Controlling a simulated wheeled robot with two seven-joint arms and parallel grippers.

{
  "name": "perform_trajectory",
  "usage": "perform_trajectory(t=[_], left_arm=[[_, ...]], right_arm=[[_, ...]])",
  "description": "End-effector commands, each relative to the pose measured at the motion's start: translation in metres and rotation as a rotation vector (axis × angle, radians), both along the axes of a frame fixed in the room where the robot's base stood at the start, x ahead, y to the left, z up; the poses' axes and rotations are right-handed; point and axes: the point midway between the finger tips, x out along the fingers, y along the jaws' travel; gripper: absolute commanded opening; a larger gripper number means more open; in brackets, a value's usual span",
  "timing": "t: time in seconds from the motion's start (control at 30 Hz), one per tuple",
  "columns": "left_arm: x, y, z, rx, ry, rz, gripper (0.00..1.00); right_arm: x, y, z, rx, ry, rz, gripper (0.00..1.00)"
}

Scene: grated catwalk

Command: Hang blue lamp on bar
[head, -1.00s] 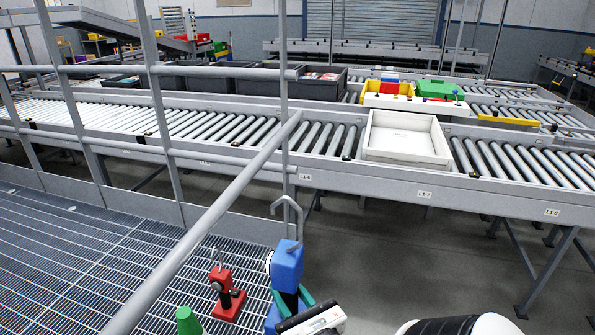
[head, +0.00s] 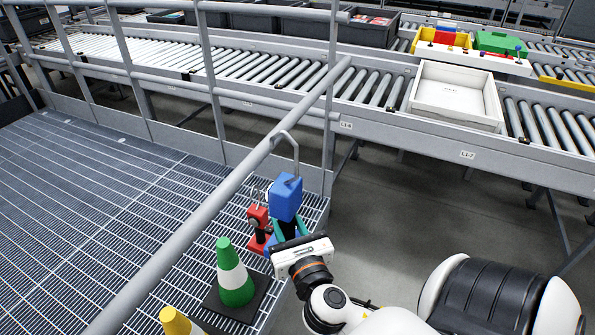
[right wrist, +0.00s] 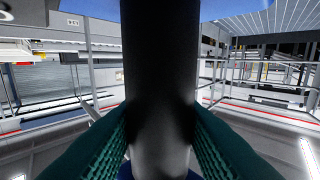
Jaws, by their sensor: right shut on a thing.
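The blue lamp (head: 286,198) is upright in the head view, with a grey hook (head: 287,140) on top. My right gripper (head: 291,226) is shut on its dark post, which fills the middle of the right wrist view (right wrist: 160,90) between the teal finger pads. The bar (head: 214,202) is a grey round rail running from the upper right to the lower left. The hook's bend overlaps the bar in the picture; I cannot tell whether it rests on it or is only in front. My left gripper is not in view.
A green and white cone (head: 234,278) and a yellow cone (head: 175,322) are nearer. A roller conveyor with a white tray (head: 455,103) lies beyond the railing.

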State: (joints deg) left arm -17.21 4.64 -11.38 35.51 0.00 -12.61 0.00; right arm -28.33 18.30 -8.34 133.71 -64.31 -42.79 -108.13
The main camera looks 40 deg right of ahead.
Motion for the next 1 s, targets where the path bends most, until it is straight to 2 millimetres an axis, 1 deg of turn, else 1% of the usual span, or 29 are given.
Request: perform_trajectory(t=[0.2, 0.7, 1.0], left_arm=[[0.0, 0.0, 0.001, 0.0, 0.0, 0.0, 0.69], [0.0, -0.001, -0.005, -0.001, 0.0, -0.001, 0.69], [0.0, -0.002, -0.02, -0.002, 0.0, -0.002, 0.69]], right_arm=[[0.017, 0.007, 0.002, -0.001, -0.005, 0.0, 0.0], [0.052, 0.022, 0.001, 0.0, -0.002, 0.0, 0.0], [0.052, 0.022, -0.025, -0.001, -0.001, 0.0, 0.0]])
